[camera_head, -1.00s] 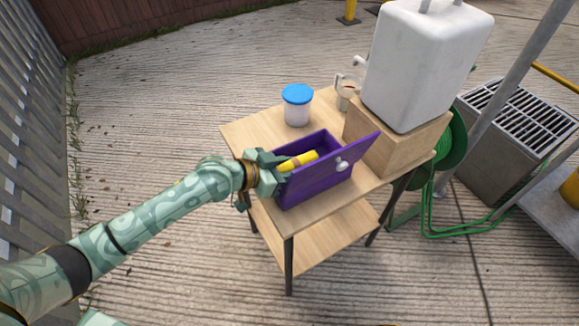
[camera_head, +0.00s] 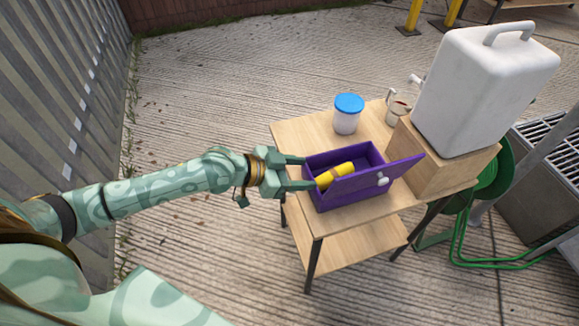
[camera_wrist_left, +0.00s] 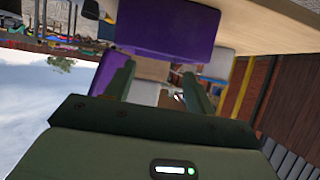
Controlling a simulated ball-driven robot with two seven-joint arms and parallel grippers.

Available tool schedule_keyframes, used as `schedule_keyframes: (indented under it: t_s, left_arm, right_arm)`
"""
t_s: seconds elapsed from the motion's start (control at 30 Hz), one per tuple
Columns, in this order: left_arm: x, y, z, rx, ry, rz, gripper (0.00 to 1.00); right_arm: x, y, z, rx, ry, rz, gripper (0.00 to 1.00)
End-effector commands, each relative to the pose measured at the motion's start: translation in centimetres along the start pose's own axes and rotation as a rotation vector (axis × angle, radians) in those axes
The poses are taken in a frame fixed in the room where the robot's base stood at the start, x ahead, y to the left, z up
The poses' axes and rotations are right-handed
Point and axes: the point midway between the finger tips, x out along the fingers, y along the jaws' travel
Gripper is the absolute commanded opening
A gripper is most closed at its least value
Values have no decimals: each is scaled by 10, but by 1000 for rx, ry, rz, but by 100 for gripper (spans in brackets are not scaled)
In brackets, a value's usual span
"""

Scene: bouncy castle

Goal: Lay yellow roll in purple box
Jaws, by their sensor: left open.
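The purple box (camera_head: 335,200) stands on the wooden table, open at the top, with a purple panel carrying a white knob tilted outward on its right side. The yellow roll (camera_head: 334,176) lies inside, near the box's left end, with a band around its middle. My left gripper (camera_head: 309,172) is open and empty at the box's left end, its fingertips close to the wall; I cannot tell if they touch it. The left wrist view shows its spread fingers (camera_wrist_left: 160,90) and a purple wall of the box (camera_wrist_left: 165,28), but no clear roll. My right gripper is out of view.
A white jar with a blue lid (camera_head: 347,115) stands behind the box. A cup (camera_head: 398,111) and a white canister (camera_head: 480,90) on a wooden block (camera_head: 440,160) are to the right. The table's left corner (camera_head: 290,135) is clear.

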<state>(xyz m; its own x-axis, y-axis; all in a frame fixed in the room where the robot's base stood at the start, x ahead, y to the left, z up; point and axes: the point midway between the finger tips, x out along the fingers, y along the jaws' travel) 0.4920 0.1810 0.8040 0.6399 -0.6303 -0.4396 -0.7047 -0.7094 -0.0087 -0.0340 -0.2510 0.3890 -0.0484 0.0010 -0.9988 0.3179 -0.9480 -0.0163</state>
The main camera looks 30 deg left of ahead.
Motion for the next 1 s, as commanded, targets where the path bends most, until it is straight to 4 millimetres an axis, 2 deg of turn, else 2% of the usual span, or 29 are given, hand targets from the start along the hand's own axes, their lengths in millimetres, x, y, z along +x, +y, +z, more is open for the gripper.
schedule_keyframes:
  t_s: [0.1,0.2,0.47,0.57,0.67,0.77,0.8,0.87,0.9,0.97,1.0]
  left_arm:
    - [-19,-1,-1,3,1,-2,55]
    - [-26,0,-1,1,3,-1,55]
    - [-28,-1,-1,-2,4,-2,55]
    - [-24,-9,15,-17,-14,-34,55]
    - [-15,-27,66,-59,-78,-123,55]
    - [-12,-38,155,-122,-201,-240,55]
    - [-15,-35,196,-150,-262,-283,55]
    - [-24,-23,256,-188,-360,-332,55]
    - [-32,-9,294,-212,-426,-355,55]
    - [-48,18,347,-246,-525,-378,55]
    - [-60,40,380,-267,-592,-384,55]
  right_arm:
    - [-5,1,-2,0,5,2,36]
    - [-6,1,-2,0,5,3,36]
    - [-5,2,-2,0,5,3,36]
    - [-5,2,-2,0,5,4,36]
    - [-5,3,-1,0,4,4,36]
    - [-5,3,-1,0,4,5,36]
    - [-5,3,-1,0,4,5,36]
    - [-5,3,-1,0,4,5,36]
    - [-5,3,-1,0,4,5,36]
    - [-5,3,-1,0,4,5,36]
    - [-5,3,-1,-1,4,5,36]
